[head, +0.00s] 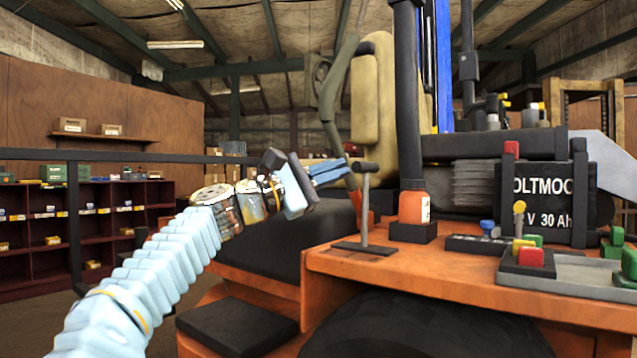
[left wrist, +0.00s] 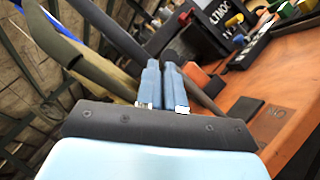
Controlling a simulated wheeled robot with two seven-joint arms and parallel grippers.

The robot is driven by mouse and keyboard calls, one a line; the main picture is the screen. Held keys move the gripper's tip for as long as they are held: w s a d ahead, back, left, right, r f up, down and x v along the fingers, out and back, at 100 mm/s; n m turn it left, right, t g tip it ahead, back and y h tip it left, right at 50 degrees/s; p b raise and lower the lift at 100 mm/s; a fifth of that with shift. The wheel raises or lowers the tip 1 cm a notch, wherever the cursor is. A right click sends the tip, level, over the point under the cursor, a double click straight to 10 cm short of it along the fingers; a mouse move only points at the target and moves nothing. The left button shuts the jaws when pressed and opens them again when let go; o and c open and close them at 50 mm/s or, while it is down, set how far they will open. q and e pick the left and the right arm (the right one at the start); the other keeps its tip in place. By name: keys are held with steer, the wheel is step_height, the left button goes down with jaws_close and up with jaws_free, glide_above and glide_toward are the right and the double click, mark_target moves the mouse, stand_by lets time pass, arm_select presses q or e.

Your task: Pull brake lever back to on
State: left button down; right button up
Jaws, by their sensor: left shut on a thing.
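The brake lever (head: 365,205) is a grey metal post with a dark crossbar grip on top. It stands about upright on a dark base plate at the near corner of the orange mower deck. My left gripper (head: 344,172) reaches in from the left, its blue fingers shut on the left end of the dark grip. In the left wrist view, the fingers (left wrist: 162,88) lie close together and the dark grip shows at their tips. An "ON" marking (left wrist: 278,110) shows upside down on the deck beside the dark base plate (left wrist: 243,110). My right gripper is not in view.
The orange deck (head: 400,268) carries an orange bottle (head: 414,206) in a black holder, a black battery (head: 543,200) and several coloured knobs. A beige seat (head: 373,90) stands behind the lever. A dark step (head: 237,328) lies below. Shelves (head: 110,215) line the left wall.

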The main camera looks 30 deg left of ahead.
arm_select(q)
steer(key=d+m+g, duration=0.1)
steer(key=d, duration=0.5)
steer(key=shift+s+d+r+m, duration=0.2)
steer(key=shift+s+m, duration=0.15)
steer(key=shift+m, duration=0.05)
stand_by(0.3)
